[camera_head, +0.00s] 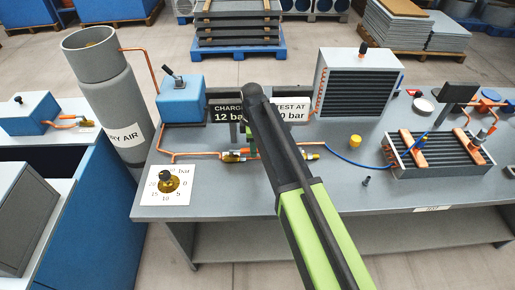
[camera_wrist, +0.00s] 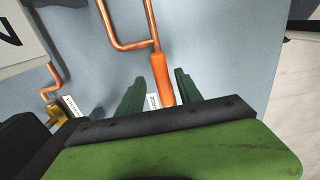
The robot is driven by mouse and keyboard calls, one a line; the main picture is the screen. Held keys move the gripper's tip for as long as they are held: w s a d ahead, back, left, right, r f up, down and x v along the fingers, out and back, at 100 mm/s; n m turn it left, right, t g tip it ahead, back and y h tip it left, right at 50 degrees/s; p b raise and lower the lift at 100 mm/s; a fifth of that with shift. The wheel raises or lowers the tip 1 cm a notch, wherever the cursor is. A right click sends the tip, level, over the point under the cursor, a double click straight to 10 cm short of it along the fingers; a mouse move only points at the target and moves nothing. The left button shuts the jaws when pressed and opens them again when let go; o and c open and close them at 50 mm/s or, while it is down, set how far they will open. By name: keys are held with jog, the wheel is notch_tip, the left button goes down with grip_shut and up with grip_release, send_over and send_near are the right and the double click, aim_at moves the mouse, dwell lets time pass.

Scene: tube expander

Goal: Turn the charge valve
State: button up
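An orange lever-like handle (camera_wrist: 162,78) lies on the end of a copper pipe in the wrist view. My gripper (camera_wrist: 160,76) is open, with one dark green finger on each side of the handle and gaps visible between. A white label (camera_wrist: 153,102) sits by the handle, too small to read, so I cannot tell whether this is the charge valve. In the head view, brass valve fittings (camera_head: 232,157) with orange parts sit on the bench's pipe line, left of my arm. My arm hides part of the line, and the gripper fingers are not clear there.
A pressure gauge (camera_head: 170,182) lies at the bench's front left. A blue box (camera_head: 181,99), a grey cylinder (camera_head: 112,100) and a charge sign (camera_head: 226,112) stand behind. A finned coil unit (camera_head: 355,85) and a copper-tube block (camera_head: 440,155) are to the right. A yellow cap (camera_head: 355,140) lies nearby.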

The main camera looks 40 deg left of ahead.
jog(key=shift+r, duration=0.1)
notch_tip(320, 180, up, 17)
jog(key=p, duration=1.7)
jog(key=shift+r, duration=0.1)
